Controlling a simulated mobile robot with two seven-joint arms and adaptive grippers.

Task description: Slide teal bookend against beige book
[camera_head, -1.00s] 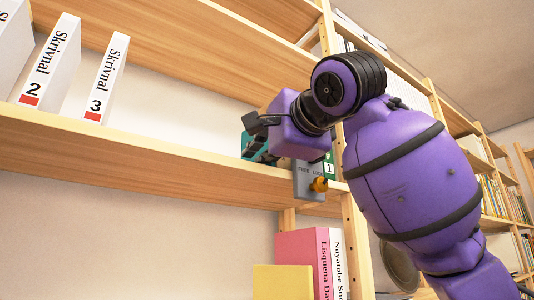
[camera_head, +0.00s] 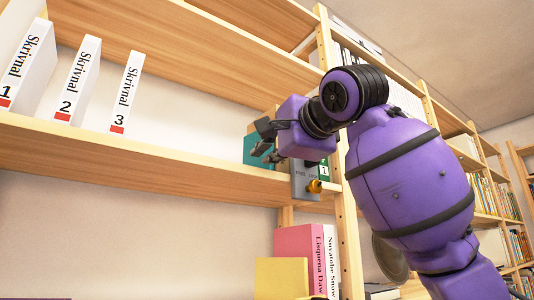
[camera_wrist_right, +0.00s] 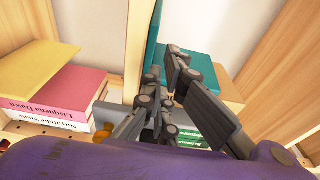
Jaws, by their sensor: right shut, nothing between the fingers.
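The teal bookend (camera_head: 253,146) stands on the upper shelf at its right end, partly hidden behind my right gripper. It also shows in the right wrist view (camera_wrist_right: 192,62), with an upright plate and a flat foot. My right gripper (camera_head: 264,138) is shut and empty, close in front of the bookend; I cannot tell whether they touch. Its dark fingers (camera_wrist_right: 168,80) overlap the bookend in the right wrist view. A tan block (camera_wrist_right: 228,87) beside the bookend there may be the beige book, but I cannot be sure. My left gripper is not in view.
White Skrivnal volumes (camera_head: 78,80) stand on the shelf (camera_head: 130,160) at left, with bare shelf between them and the bookend. Pink (camera_head: 298,242) and yellow (camera_head: 281,277) books are below.

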